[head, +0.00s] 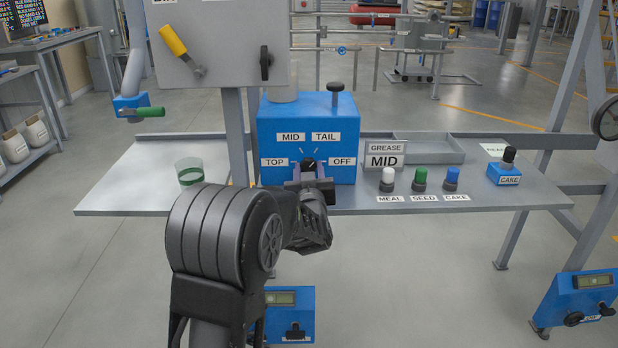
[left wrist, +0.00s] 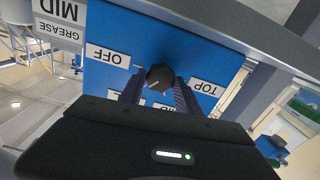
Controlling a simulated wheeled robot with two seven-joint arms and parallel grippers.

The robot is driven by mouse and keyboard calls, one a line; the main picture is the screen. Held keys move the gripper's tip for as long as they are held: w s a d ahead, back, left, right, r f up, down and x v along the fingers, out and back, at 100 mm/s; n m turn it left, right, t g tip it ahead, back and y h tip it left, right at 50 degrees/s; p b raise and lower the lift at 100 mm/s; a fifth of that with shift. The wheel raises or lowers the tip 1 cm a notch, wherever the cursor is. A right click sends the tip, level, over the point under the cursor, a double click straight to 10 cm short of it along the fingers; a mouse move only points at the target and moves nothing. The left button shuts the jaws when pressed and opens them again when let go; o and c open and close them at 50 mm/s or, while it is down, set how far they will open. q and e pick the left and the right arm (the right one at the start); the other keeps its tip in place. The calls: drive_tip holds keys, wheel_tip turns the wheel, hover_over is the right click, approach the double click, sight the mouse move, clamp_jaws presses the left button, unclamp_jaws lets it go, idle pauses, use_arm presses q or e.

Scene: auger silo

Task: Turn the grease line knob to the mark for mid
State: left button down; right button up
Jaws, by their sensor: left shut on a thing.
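The grease line knob (head: 308,164) is a small black dial on the front of the blue box (head: 345,118). Labels TOP, MID, TAIL and OFF surround it, with MID (head: 291,137) at upper left and TAIL (head: 326,137) at upper right. My left gripper (head: 309,178) is shut on the knob, its fingers on either side. In the left wrist view the knob (left wrist: 160,77) sits between the fingertips. Its pale pointer line seems to face the TAIL side, though it is small. The MID label there is partly hidden by my gripper. My right gripper is not in view.
A GREASE MID sign (head: 384,157) stands right of the box. White, green and blue buttons (head: 420,180) line the table's front. A grey cabinet (head: 219,45) hangs above.

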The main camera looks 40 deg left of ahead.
use_arm(q)
drive_tip(key=shift+f+n+b, duration=0.2)
drive_tip(key=shift+n+b, duration=0.5)
drive_tip(key=shift+n, duration=0.3)
drive_tip(key=n+b, duration=0.8)
drive_tip(key=n, duration=0.1)
drive_tip(key=shift+a+r+n+b, duration=0.1)
drive_tip(key=shift+n+b, duration=1.15)
drive_tip(key=shift+n, duration=0.15)
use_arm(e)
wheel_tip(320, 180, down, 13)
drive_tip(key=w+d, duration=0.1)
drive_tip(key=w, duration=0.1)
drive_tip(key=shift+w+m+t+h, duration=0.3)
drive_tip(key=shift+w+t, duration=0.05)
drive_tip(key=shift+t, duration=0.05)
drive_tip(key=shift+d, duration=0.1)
use_arm(q)
drive_tip(key=c, duration=0.9)
unclamp_jaws()
drive_tip(key=shift+o, duration=0.2)
drive_tip(key=shift+s, duration=0.1)
